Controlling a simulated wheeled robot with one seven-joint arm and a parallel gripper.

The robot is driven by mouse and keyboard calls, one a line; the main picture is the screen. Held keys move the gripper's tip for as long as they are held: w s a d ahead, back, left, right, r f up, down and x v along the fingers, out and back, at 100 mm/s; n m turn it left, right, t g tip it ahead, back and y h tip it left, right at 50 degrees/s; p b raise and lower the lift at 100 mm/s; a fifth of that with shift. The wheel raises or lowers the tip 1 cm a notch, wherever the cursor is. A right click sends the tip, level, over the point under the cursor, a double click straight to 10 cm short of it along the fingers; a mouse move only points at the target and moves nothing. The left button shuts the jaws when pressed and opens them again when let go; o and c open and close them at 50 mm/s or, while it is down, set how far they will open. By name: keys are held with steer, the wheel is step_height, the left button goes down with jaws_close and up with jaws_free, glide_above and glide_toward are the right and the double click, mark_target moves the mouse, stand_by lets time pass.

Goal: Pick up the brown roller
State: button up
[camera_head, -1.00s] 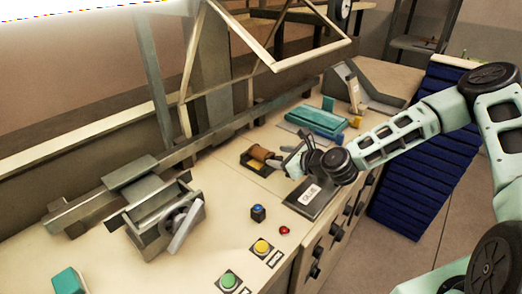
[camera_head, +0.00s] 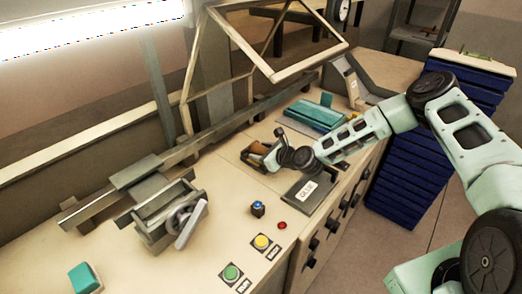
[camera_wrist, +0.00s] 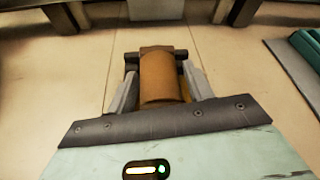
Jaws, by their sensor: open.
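The brown roller (camera_wrist: 160,76) lies between the two open fingers of my gripper (camera_wrist: 160,92) in the wrist view. Whether the roller touches a finger cannot be told.
A teal block (camera_head: 318,115) is behind the arm. A blue button (camera_head: 257,208), a red one (camera_head: 282,225) and a grey vise (camera_head: 165,215) stand nearer. The worktop between the tray and vise is clear.

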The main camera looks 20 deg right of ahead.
steer(key=c, duration=0.9)
steer(key=shift+r, duration=0.1)
